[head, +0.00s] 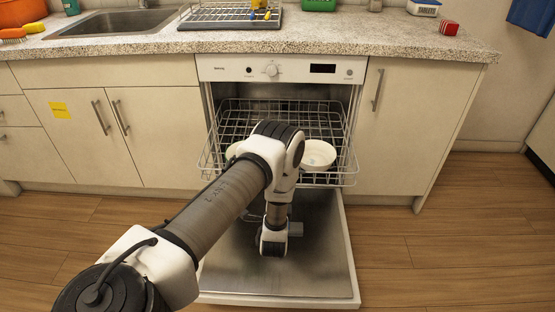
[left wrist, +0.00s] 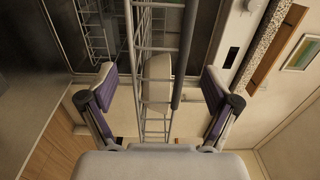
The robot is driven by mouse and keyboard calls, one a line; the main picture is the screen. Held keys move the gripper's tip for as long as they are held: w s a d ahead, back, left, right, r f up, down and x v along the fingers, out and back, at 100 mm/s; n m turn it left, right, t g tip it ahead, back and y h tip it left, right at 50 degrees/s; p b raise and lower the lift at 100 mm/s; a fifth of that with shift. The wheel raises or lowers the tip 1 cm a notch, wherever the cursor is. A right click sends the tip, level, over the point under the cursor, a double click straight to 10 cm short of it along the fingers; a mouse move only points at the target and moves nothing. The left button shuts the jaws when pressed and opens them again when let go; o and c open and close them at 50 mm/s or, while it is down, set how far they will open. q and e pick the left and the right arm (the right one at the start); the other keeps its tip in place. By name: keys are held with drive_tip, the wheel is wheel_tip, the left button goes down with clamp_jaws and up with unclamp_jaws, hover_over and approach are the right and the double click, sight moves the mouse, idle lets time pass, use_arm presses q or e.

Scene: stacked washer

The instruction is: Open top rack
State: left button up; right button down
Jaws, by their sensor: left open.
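The dishwasher (head: 281,69) stands under the counter with its door (head: 325,262) folded down flat. Its top wire rack (head: 341,179) is slid part of the way out over the door. A white bowl (head: 318,155) sits in the rack. Part of another white dish shows left of my arm. My left arm crosses in front of the rack, and its gripper is mostly hidden behind the wrist in the head view. In the left wrist view my left gripper (left wrist: 160,84) is open, with rack wires (left wrist: 143,50) between its fingers. I cannot tell whether they touch. My right gripper is not in view.
The stone counter (head: 385,35) above holds a sink (head: 115,22) and a dish rack (head: 228,17). Closed cabinets with handles flank the dishwasher on both sides. Wooden floor (head: 405,255) is clear to the right of the lowered door.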

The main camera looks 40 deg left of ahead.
use_arm(q)
drive_tip(key=v, duration=0.7)
drive_tip(key=shift+s+d, duration=0.2)
